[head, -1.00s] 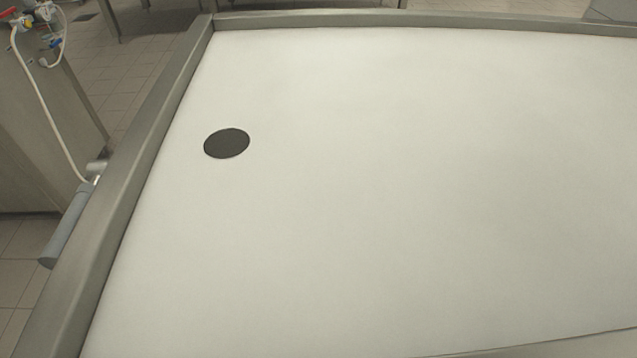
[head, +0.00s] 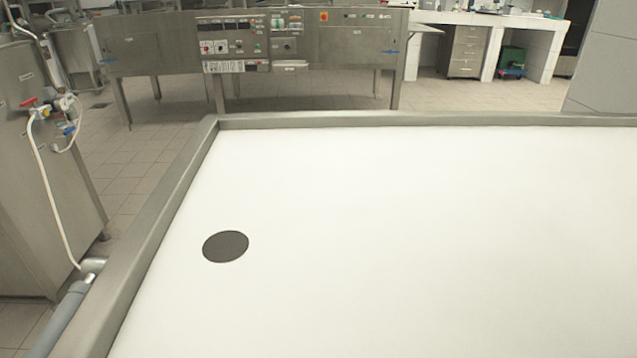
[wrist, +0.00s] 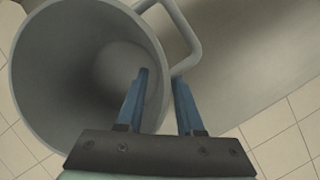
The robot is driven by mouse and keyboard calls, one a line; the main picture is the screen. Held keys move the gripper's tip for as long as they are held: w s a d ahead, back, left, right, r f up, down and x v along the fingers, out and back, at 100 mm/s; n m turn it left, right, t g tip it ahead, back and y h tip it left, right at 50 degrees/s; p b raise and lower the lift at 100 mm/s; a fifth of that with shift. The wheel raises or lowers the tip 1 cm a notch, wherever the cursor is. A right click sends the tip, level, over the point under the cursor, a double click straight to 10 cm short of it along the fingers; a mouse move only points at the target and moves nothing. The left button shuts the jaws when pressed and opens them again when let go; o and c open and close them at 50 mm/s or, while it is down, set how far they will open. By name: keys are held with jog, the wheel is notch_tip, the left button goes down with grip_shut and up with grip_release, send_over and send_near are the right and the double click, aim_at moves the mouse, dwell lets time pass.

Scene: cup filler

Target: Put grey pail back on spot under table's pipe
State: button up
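The grey pail (wrist: 70,50) fills the left of the wrist view, its open mouth toward the camera and its handle (wrist: 193,45) at its right side. My gripper (wrist: 160,75) straddles the pail's right wall, one blue finger inside the mouth and one outside. I cannot tell whether the fingers press on the wall. The table (head: 420,230) is white with a raised metal rim. A grey pipe (head: 62,322) sticks out at its left edge. A dark round patch (head: 226,246) lies on the tabletop near that side. The floor below the pipe is mostly hidden.
A metal cabinet (head: 40,160) with a white hose and red tap stands left of the table, a narrow strip of tiled floor between them. A steel control unit (head: 270,50) stands behind. The tabletop is otherwise clear. Floor tiles (wrist: 285,140) show below the pail.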

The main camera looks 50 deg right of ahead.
jog(key=p+v, duration=0.6)
jog(key=v, duration=0.5)
jog(key=shift+r+p, duration=0.2)
jog(key=shift+p, duration=0.1)
jog(key=shift+a, duration=0.15)
